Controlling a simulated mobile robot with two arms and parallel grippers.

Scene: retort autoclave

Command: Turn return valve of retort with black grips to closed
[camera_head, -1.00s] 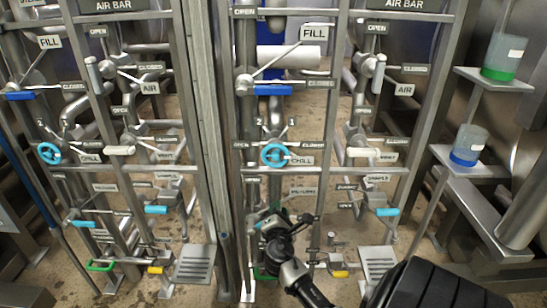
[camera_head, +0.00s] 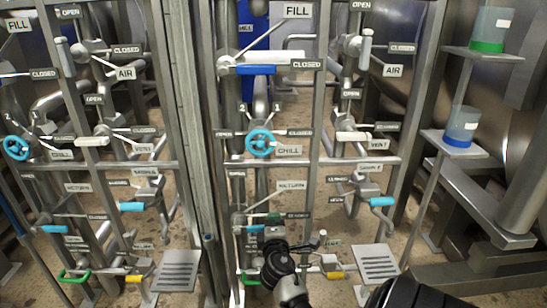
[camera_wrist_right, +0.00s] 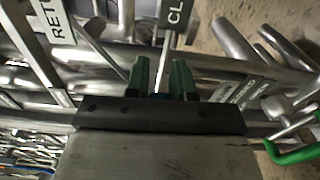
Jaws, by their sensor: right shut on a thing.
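The return valve (camera_head: 239,221) sits low on the middle pipe panel, below the RETURN label (camera_head: 291,185). Its teal handle (camera_head: 254,229) shows only in part, pointing right, roughly level, towards the CLOSED plate (camera_head: 299,216). My right gripper (camera_head: 272,222) is at the handle's right end. In the right wrist view, its green fingers (camera_wrist_right: 161,82) are close together, with a little teal between them, so it is shut on the handle. The RETURN label (camera_wrist_right: 53,22) and the CLOSED plate (camera_wrist_right: 177,14) also show there. The gripper hides the handle's tip. My left gripper is out of view.
The blue chill handwheel (camera_head: 261,142) and a blue fill handle (camera_head: 256,69) are above. A yellow handle (camera_head: 335,275) and a grey step plate (camera_head: 376,263) are right of my arm. A green handle (camera_wrist_right: 293,153) shows near the right wrist.

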